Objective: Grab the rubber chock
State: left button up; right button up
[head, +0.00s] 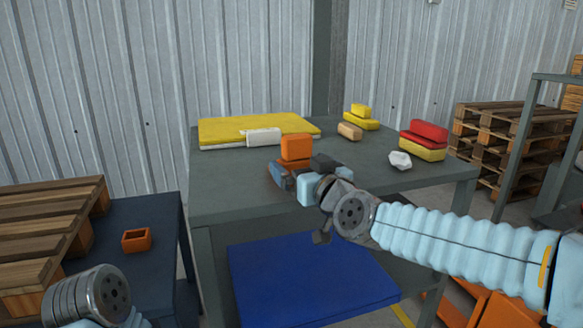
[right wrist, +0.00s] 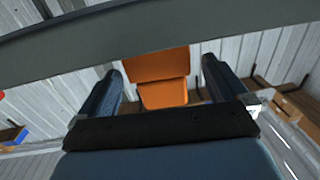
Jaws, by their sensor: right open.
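An orange block (head: 296,147), the likely rubber chock, stands near the front edge of the grey table (head: 225,192). My right gripper (head: 299,172) is open at its near side, with its fingers pointing away from me. In the right wrist view, the orange block (right wrist: 160,75) shows between the two open fingers of the gripper (right wrist: 162,72), with gaps on both sides. I cannot tell whether the fingers reach around it. The gripper hides its lower part in the head view. Only part of my left arm shows at bottom left; its gripper is out of view.
A yellow slab (head: 225,130) and a white block (head: 263,137) lie at the back left. Yellow blocks (head: 360,123), a red block (head: 428,131) and a white lump (head: 400,160) lie to the right. A small orange box (head: 136,239) sits on the lower left table.

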jog(key=x, duration=0.6)
jog(key=shift+w, duration=0.3)
jog(key=c, duration=1.2)
